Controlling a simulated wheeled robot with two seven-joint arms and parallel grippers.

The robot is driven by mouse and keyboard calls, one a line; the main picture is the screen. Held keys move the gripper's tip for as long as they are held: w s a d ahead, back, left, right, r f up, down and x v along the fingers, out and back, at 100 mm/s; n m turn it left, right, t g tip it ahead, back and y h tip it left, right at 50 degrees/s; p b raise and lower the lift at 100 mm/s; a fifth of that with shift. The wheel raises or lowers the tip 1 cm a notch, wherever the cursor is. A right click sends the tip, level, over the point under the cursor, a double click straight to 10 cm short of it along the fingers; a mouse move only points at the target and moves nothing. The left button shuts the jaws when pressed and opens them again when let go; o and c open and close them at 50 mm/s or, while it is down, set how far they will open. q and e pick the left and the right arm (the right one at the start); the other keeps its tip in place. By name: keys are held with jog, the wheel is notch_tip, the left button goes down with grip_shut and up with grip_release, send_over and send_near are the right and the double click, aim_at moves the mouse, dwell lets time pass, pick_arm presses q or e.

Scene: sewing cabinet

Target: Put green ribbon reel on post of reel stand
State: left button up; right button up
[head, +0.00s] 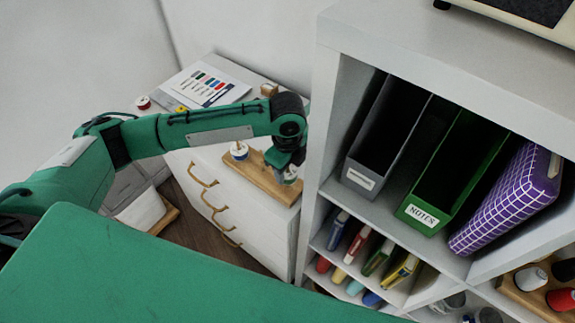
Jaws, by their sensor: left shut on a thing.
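The wooden reel stand (258,179) lies on top of the white drawer cabinet. My left gripper (288,170) points down over the right end of the stand, shut on the green ribbon reel (290,180). Only a small pale edge of that reel shows below the fingers. The gripper hides the post there, so I cannot tell whether the reel is around it or above it. My right gripper is out of view.
A white shelf unit (313,150) rises close to the right of the gripper. A colour chart (205,84), a red-and-white reel (143,102) and a small wooden block (269,89) lie on the cabinet top behind my left arm. Brass handles (203,180) stick out from the cabinet front.

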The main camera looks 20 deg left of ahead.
pick_arm(q)
jog(key=shift+f, duration=0.35)
jog(key=o, duration=1)
jog(key=shift+r, duration=0.1)
notch_tip(320, 180, up, 14)
jog(key=b, duration=0.3)
jog(key=shift+s+f, duration=0.15)
jog(key=shift+f, duration=0.1)
